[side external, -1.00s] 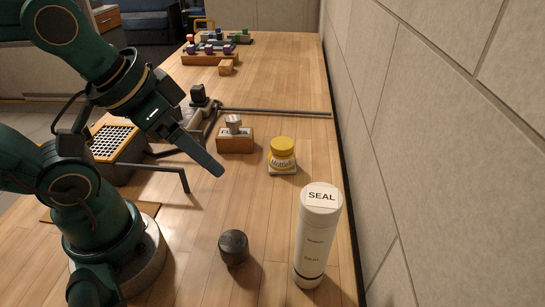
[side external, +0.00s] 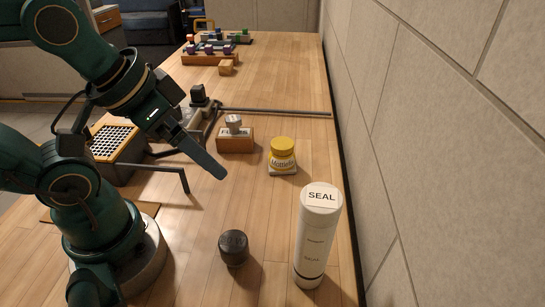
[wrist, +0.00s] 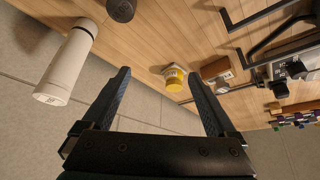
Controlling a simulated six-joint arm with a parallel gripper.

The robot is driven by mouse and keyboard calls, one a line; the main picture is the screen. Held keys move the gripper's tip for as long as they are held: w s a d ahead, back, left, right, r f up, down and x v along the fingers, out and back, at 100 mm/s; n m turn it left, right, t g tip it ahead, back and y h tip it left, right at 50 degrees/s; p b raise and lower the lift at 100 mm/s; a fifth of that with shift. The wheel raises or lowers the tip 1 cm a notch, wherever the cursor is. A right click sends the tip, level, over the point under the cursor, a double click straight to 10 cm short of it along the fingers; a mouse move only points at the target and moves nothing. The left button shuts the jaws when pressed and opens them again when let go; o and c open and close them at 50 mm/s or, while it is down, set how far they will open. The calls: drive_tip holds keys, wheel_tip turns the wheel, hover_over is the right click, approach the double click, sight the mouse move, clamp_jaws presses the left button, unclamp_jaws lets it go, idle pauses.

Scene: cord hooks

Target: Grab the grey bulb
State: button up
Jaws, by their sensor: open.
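A small light-grey bulb-like piece (side external: 234,121) stands upright on a wooden block (side external: 236,144) with a white label, near the middle of the table. In the wrist view the block (wrist: 215,68) is right of centre, with the grey piece (wrist: 222,88) at its lower side. My gripper (wrist: 160,76) is open and empty, its two fingers spread. In the side view my gripper (side external: 219,174) hangs above the table, in front of the block and apart from it. One finger mostly hides the other there.
A yellow-lidded jar (side external: 283,154) stands right of the block. A white cylinder marked SEAL (side external: 317,240) and a dark round knob (side external: 233,248) stand nearer the camera. A black bar (side external: 275,112) runs behind the block. A wall (side external: 440,130) bounds the right side.

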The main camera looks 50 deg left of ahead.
drive_tip(key=g, duration=0.1)
drive_tip(key=n+g+h, duration=0.8)
drive_tip(key=n+g, duration=0.1)
drive_tip(key=g, duration=0.2)
approach(234, 260)
drive_tip(key=s+f, duration=0.1)
drive_tip(key=s+d+f, duration=0.1)
drive_tip(key=shift+s+d, duration=0.3)
drive_tip(key=shift+s, duration=0.05)
drive_tip(key=shift+d+f+n+h, duration=0.2)
drive_tip(key=shift+f+n+h, duration=0.3)
drive_tip(key=shift+d+f+n+h, duration=0.25)
drive_tip(key=shift+f+n+h, duration=0.25)
drive_tip(key=shift+s+d+f+g, duration=0.15)
drive_tip(key=shift+d+f+g, duration=0.1)
drive_tip(key=shift+d+g, duration=0.1)
drive_tip(key=shift+x, duration=2.15)
clamp_jaws()
